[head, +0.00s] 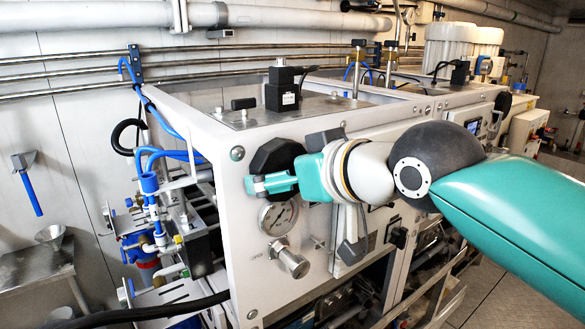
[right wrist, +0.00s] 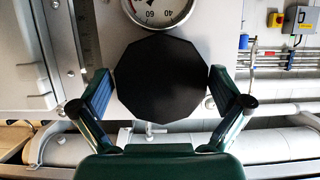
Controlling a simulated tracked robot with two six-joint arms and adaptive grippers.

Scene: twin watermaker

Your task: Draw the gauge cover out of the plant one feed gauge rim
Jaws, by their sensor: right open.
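The gauge cover (head: 277,157) is a black, many-sided disc on the front panel of the near plant, above an uncovered round gauge (head: 278,216). The rim behind it is hidden. In the right wrist view the cover (right wrist: 160,79) fills the middle, with part of a gauge dial (right wrist: 156,7) at the top edge. My right gripper (head: 284,180) is at the cover in the head view. In the right wrist view its open fingers (right wrist: 160,84) stand on either side of the cover, close to its edges; I cannot tell whether they touch it. My left gripper is not in view.
A metal knob or valve (head: 289,260) sticks out below the gauge. A grey lever (head: 352,238) hangs right of it. Blue hoses and fittings (head: 150,185) crowd the plant's left side. A black block (head: 282,90) stands on the plant's top.

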